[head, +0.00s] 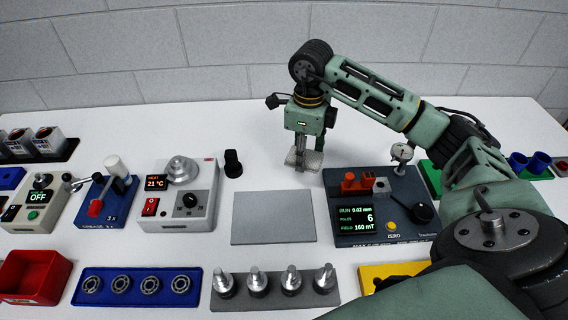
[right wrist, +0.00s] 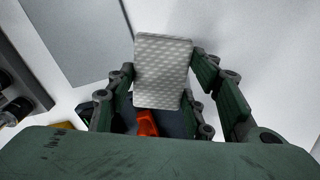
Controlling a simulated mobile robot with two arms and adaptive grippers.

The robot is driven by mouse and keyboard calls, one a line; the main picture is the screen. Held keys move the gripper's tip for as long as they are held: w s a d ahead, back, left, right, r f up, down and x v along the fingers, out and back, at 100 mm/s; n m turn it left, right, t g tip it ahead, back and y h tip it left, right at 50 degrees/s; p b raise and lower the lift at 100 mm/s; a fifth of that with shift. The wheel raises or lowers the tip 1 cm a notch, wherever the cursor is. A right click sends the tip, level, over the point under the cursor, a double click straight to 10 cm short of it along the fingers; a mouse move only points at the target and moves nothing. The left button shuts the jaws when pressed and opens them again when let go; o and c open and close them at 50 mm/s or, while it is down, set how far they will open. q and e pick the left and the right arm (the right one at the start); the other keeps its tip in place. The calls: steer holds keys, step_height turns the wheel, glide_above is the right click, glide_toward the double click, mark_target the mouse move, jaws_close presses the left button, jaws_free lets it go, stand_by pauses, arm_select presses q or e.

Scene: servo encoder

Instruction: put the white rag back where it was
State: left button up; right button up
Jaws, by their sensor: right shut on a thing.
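My right gripper (head: 303,150) points down over the back middle of the white table, behind the grey plate. It is shut on the white rag (head: 312,161), a small pale block-like piece with a woven pattern. In the right wrist view the rag (right wrist: 162,62) stands between the fingers of the right gripper (right wrist: 162,88), with its patterned face showing. I cannot tell whether the rag touches the table. My left gripper is not in view.
The flat grey plate (head: 273,218) is bare. A dark tester (head: 373,238) with a green display and dial gauge stands right of it. A heater box (head: 180,207) and a small black part (head: 233,163) stand left. Bearings (head: 150,285) and metal shafts (head: 291,278) sit in front.

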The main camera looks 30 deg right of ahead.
mark_target(289, 153)
steer(key=w+a+f, duration=0.1)
steer(key=w+a+f+p, duration=0.1)
steer(key=w, duration=0.1)
steer(key=shift+a, duration=0.3)
steer(key=shift+w+a+f, duration=0.5)
steer(key=shift+w+f, duration=0.1)
steer(key=shift+w, duration=0.1)
steer(key=shift+f, duration=0.25)
step_height(289, 153, down, 3)
steer(key=shift+f+p, duration=0.15)
steer(key=shift+p, duration=0.75)
steer(key=shift+f, duration=0.2)
steer(key=shift+f+b, duration=0.25)
steer(key=shift+b, duration=0.05)
steer(key=o, duration=0.7)
steer(key=shift+r, duration=0.1)
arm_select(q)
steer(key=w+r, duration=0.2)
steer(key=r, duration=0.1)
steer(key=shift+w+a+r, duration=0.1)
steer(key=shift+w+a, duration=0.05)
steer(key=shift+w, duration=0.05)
arm_select(e)
steer(key=shift+o, duration=1.4)
